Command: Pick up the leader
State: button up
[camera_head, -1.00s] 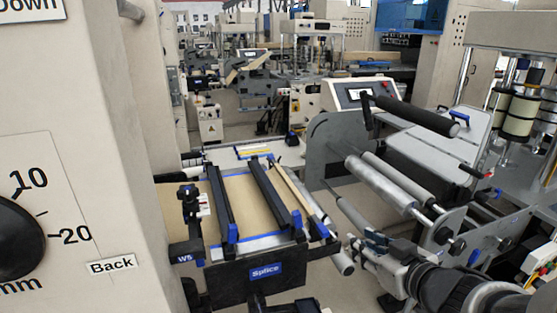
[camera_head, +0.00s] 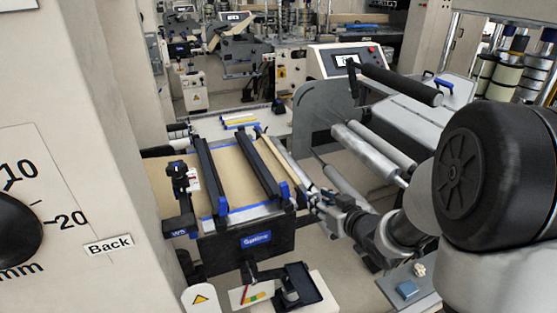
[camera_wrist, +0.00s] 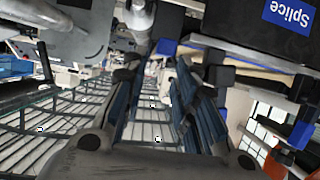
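Tan kraft paper (camera_head: 236,176) lies flat on the splice table, crossed by two black bars (camera_head: 211,177). A narrow tan strip (camera_head: 283,158) runs along the table's right side. I cannot tell for sure which part is the leader. My gripper (camera_head: 316,200) is just right of the table's front right corner in the head view, small and partly merged with the machine behind.
A machine with rollers (camera_head: 368,150) and a screen panel (camera_head: 347,61) stands right of the table. A beige cabinet (camera_head: 75,110) fills the left. A small black tray (camera_head: 300,290) is below the table front. My arm blocks the right side.

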jog(key=b+x, duration=0.1)
jog(key=x, duration=0.1)
jog(key=b+x, duration=0.1)
jog(key=x, duration=0.2)
jog(key=shift+a+f, duration=0.2)
jog(key=shift+f, duration=0.3)
jog(key=shift+r, duration=0.1)
jog(key=shift+c, duration=0.3)
grip_shut()
